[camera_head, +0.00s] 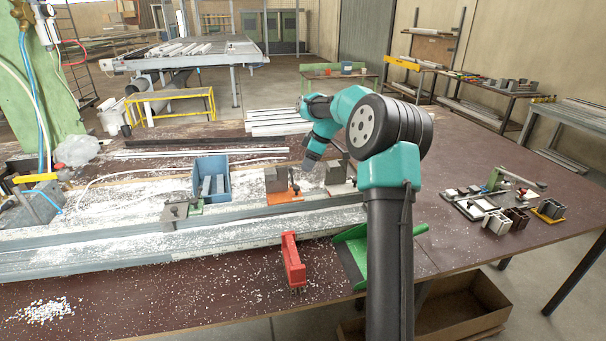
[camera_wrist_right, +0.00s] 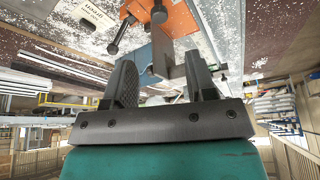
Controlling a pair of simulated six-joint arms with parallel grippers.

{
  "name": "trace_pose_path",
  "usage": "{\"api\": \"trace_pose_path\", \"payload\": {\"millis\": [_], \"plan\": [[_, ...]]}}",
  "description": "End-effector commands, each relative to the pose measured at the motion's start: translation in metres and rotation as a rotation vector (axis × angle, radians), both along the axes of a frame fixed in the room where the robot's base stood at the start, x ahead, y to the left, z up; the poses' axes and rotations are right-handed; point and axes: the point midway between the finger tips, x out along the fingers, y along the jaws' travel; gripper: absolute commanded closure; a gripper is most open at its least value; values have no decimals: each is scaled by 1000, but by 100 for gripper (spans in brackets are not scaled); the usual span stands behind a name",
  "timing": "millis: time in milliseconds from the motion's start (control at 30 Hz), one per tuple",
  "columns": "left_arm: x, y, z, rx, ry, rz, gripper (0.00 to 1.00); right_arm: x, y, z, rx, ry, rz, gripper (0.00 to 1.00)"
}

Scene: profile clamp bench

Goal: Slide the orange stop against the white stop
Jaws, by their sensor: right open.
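The orange stop (camera_head: 284,196), an orange base with a grey upright block and a dark clamp lever, sits on the long rail near the middle of the head view. The white stop (camera_head: 344,188), a pale base with a grey block, sits to its right, with a gap between them. My right gripper (camera_head: 311,163) hangs just above and behind, between the two stops. In the right wrist view my right gripper (camera_wrist_right: 160,80) is open, and the orange stop (camera_wrist_right: 182,18) is just beyond its fingertips. Whether the fingers touch it is unclear. My left gripper is not in view.
A blue bin (camera_head: 211,167) stands behind the rail. White chips litter the bench. My right arm hides part of the bench.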

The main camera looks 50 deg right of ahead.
Motion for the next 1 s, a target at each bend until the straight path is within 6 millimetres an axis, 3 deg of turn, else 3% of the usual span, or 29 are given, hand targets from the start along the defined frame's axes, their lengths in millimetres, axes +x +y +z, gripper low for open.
{"api": "trace_pose_path", "payload": {"millis": [200, 400, 733, 833, 1000], "plan": [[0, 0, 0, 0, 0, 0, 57, -13, -9, 38, -2, -2, -1, 49], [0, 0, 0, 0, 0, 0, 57, -19, -13, 57, 0, 0, 0, 49], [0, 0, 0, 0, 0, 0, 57, -20, -14, 60, 0, 0, 0, 49], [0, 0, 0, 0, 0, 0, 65, -20, -14, 60, 0, 0, 0, 57], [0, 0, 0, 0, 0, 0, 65, -21, -14, 60, 0, 0, 0, 57]]}}
